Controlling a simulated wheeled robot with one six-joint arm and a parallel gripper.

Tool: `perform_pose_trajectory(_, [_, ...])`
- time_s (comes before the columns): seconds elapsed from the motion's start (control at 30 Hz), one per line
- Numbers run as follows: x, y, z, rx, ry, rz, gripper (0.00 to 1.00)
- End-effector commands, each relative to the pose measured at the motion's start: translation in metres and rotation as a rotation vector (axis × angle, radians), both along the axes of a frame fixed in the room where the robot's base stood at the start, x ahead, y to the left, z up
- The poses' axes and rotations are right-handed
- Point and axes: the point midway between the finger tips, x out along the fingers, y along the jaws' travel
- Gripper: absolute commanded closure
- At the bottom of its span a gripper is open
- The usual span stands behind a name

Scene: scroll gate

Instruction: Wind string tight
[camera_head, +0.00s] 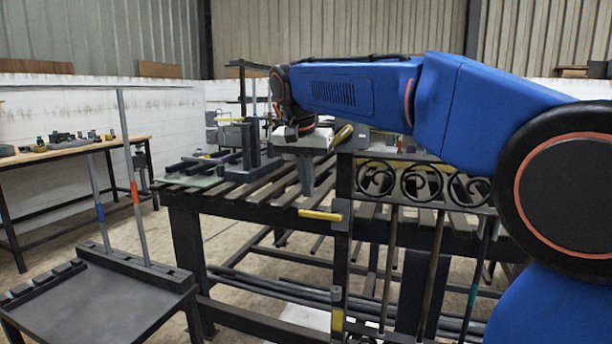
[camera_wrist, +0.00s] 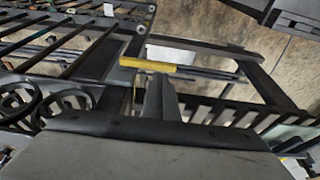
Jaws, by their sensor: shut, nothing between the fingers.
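I cannot pick out a string in either view. The dark scroll gate (camera_head: 404,180) has a row of curled scrolls along its upper part, and its scrolls also show at the left of the wrist view (camera_wrist: 72,99). A yellow bar (camera_head: 320,214) sticks out leftward from the gate's post; it also shows in the wrist view (camera_wrist: 147,65). My gripper (camera_head: 306,192) points down, shut and empty, a little above and left of the yellow bar in the head view. Its fingers (camera_wrist: 160,88) appear close to the bar in the wrist view; contact cannot be told.
A slatted dark workbench (camera_head: 185,200) stands behind the gate, with a grey fixture (camera_head: 250,150) on its left end. A low black stand (camera_head: 100,295) with upright rods is at front left. A wooden-topped table (camera_head: 70,150) is farther left. Floor shows between them.

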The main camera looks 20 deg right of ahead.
Motion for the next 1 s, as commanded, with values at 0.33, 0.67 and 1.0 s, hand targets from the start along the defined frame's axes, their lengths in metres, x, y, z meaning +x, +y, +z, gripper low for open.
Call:
perform_pose_trajectory(0.33, [0.009,-0.007,-0.039,0.0,0.002,0.001,1.0])
perform_pose_trajectory(0.67, [0.01,-0.007,-0.043,0.001,0.0,0.001,1.0])
perform_pose_trajectory(1.0, [0.011,-0.007,-0.045,-0.025,0.02,0.002,1.0])
